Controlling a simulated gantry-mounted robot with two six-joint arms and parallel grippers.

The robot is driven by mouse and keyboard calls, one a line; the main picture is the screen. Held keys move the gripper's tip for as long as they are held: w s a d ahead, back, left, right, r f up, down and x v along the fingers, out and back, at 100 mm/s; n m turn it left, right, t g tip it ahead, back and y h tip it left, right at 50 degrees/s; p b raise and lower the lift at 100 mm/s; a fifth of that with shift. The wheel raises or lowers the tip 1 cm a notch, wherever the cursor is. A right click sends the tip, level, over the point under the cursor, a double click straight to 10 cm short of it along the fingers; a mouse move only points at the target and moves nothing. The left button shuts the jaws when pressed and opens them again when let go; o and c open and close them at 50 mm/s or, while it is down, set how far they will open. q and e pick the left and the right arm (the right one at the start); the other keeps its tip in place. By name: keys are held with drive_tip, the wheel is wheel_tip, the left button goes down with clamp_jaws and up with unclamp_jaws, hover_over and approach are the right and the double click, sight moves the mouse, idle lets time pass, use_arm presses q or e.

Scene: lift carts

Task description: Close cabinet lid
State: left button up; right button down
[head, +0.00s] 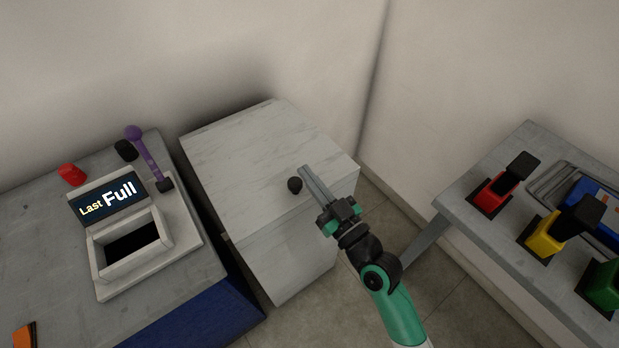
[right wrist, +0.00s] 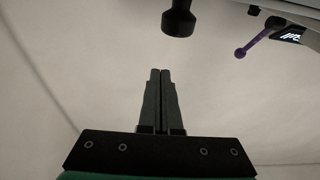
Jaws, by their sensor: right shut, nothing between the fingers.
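The cabinet (head: 285,265) is a pale, marble-patterned box in the middle of the head view. Its lid (head: 240,165) lies flat or nearly flat across the top; I cannot tell whether a small gap is left. A black round knob (head: 295,185) sits near the lid's front edge. It also shows at the top of the right wrist view (right wrist: 178,20). My right gripper (head: 306,170) is shut and empty, its fingertips close beside the knob on its right in the head view. In the right wrist view the fingers (right wrist: 161,72) are together, apart from the knob. My left gripper is not in view.
A grey table (head: 40,230) on the left holds a device with a screen (head: 108,198), a purple stick (head: 148,155) and a red button (head: 71,174). A table on the right (head: 465,205) holds red (head: 490,195), yellow (head: 541,240) and green (head: 603,285) tools. Walls stand behind.

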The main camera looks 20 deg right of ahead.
use_arm(q)
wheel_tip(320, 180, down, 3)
drive_tip(key=b, duration=0.4)
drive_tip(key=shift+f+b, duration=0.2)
drive_tip(key=shift+b, duration=0.2)
use_arm(e)
drive_tip(key=s+d+f, duration=0.1)
drive_tip(key=s+f, duration=0.5)
drive_tip(key=s, duration=0.1)
drive_tip(key=shift+s+d, duration=0.15)
drive_tip(key=shift+s, duration=0.2)
drive_tip(key=shift+f, duration=0.1)
